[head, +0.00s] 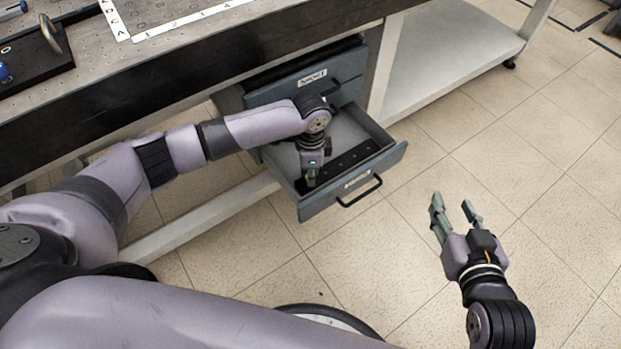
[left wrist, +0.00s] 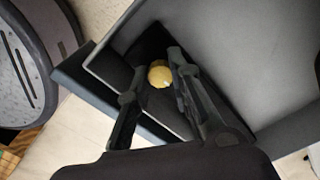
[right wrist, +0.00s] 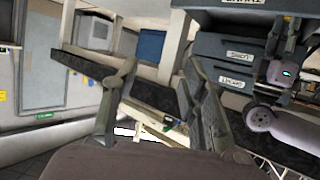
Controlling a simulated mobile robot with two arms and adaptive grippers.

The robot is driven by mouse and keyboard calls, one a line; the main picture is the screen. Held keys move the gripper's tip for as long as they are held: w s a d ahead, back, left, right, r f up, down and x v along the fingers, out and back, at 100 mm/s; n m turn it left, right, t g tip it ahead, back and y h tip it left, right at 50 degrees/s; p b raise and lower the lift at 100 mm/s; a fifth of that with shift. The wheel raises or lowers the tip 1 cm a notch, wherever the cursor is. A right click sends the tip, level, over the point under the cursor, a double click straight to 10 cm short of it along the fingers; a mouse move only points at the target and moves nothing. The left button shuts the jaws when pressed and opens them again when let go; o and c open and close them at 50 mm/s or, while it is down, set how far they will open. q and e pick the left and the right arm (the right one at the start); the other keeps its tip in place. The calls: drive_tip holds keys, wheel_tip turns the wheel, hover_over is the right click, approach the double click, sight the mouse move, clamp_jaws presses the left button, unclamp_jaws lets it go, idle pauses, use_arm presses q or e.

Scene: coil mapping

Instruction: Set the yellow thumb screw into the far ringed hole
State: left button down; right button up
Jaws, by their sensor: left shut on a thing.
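The yellow thumb screw (left wrist: 160,76) shows as a round yellow head between the fingertips of my left gripper (head: 311,182) in the left wrist view. That gripper is shut on it and points down inside the open drawer (head: 346,140). In the head view the screw is hidden by the gripper. A black strip with dark spots (head: 352,158) lies along the drawer floor beside the gripper. I cannot make out a ringed hole in any view. My right gripper (head: 454,208) is open and empty, over the floor to the right of the drawer.
The bench top (head: 180,45) is above the drawer. A black plate (head: 30,62) with a metal handle and blue parts sits at its left end. A closed drawer (head: 305,85) is above the open one. A lower shelf (head: 450,50) stands at the back. Floor at right is clear.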

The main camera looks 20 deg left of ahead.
use_arm(q)
drive_tip(key=shift+r, duration=0.1)
use_arm(e)
drive_tip(key=shift+s+d+f+g, duration=0.2)
drive_tip(key=shift+s+f+g, duration=0.2)
drive_tip(key=shift+f, duration=0.2)
use_arm(q)
drive_tip(key=shift+r, duration=0.1)
use_arm(e)
drive_tip(key=shift+s+d+f+g+h, duration=0.2)
drive_tip(key=shift+s+f+g+h, duration=0.1)
drive_tip(key=shift+f+g, duration=0.1)
use_arm(q)
drive_tip(key=shift+r+p, duration=0.1)
drive_tip(key=shift+p, duration=0.3)
drive_tip(key=shift+r, duration=0.1)
use_arm(e)
drive_tip(key=shift+s+d+f+g, duration=0.2)
drive_tip(key=shift+s+f+g, duration=0.25)
drive_tip(key=shift+s+f, duration=0.1)
drive_tip(key=shift+s+d+f+g, duration=0.2)
drive_tip(key=shift+s+f+g, duration=0.25)
drive_tip(key=shift+s+f, duration=0.1)
